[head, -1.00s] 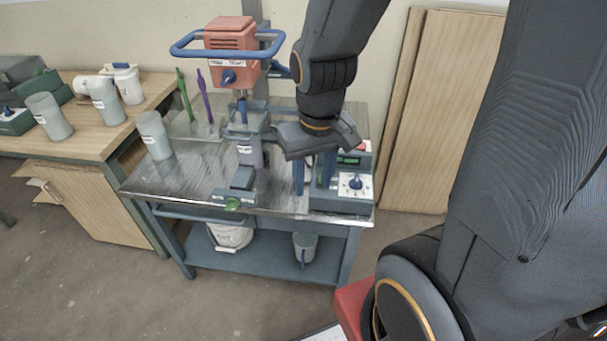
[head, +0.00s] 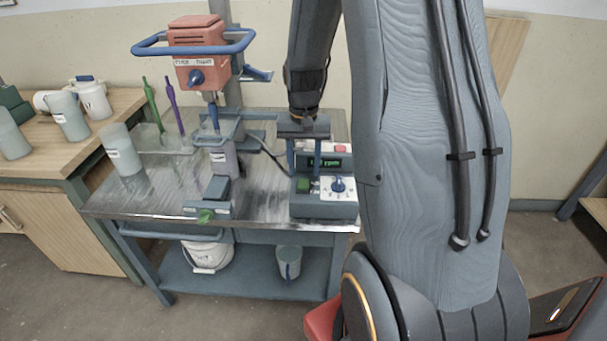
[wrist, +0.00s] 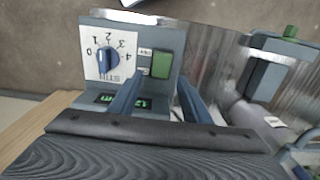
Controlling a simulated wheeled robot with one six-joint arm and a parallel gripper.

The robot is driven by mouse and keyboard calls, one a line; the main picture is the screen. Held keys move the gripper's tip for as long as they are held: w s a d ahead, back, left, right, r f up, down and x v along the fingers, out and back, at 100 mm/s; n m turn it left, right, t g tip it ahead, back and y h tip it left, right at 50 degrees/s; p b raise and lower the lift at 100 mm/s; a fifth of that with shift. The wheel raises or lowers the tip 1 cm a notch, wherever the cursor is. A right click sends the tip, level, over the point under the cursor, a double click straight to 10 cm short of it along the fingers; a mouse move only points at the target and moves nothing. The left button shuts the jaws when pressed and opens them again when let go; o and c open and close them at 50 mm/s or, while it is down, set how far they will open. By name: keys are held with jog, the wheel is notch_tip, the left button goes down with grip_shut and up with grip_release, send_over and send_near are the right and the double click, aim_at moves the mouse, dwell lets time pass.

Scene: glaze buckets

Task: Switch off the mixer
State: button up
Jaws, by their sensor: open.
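The mixer (head: 200,62) has a red motor head with a blue handle and knob, above a grey container (head: 222,160) in the head view. A control box (head: 325,208) stands to its right, with a lit green display (head: 325,162). The box carries a blue dial knob (wrist: 108,60) on a white plate marked 0 to 4 and STIR. Its exact setting is unclear. Beside the dial is a green switch (wrist: 161,65), also visible in the head view (head: 303,185). My gripper (head: 304,168) is open and empty over the box, fingers down. In the wrist view its fingers (wrist: 157,98) straddle the space near the green switch.
A red button (head: 340,149) is at the box's back. A green-tipped block (head: 207,214) lies at the metal table's front edge. A pale cup (head: 122,150) stands at left. A white bucket (head: 206,255) and a grey cup (head: 289,262) are on the lower shelf.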

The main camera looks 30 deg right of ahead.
aim_at(303, 180)
jog(key=shift+f, duration=1.6)
jog(key=c, duration=1)
jog(key=shift+s+a+t+h, duration=0.15)
jog(key=shift+s+t+h, duration=0.05)
jog(key=shift+t+h, duration=0.25)
jog(key=shift+c, duration=0.2)
jog(key=shift+t+b, duration=0.35)
jog(key=shift+b, duration=0.45)
jog(key=b, duration=0.2)
jog(key=shift+t+h+b, duration=0.35)
jog(key=shift+t+b, duration=0.05)
jog(key=b, duration=0.2)
jog(key=t+b, duration=0.1)
jog(key=b, duration=0.2)
jog(key=shift+s+a+r+h, duration=0.15)
jog(key=shift+s+r+h, duration=0.1)
jog(key=shift+h, duration=0.15)
